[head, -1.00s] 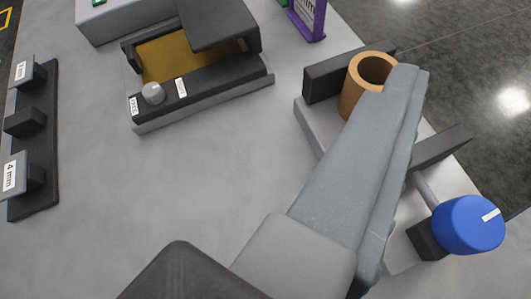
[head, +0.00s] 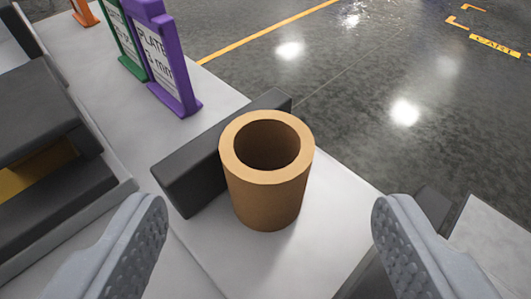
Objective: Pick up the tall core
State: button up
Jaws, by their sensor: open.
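The tall core (head: 268,195) is an orange-tan hollow cylinder standing upright in the middle of the head view. It stands on a light grey plate (head: 215,245), close to a dark block (head: 190,180) on its left. My gripper (head: 270,232) is open, with one grey textured finger at the lower left and the other at the lower right. The core is between and beyond the fingertips in the picture, and neither finger appears to touch it. The core's far side and base contact are partly hidden.
A purple plate sign (head: 165,60), a green one (head: 122,40) and an orange piece (head: 84,12) stand at the upper left. A dark fixture (head: 50,150) is at the left. A dark jaw (head: 435,208) lies behind the right finger. Open floor lies beyond the table edge.

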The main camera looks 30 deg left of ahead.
aim_at(267, 149)
jog(key=b+x, duration=0.2)
jog(key=x, duration=0.3)
jog(key=shift+a, duration=0.1)
jog(key=shift+r, duration=0.1)
jog(key=c, duration=1.1)
jog(key=shift+r, duration=0.1)
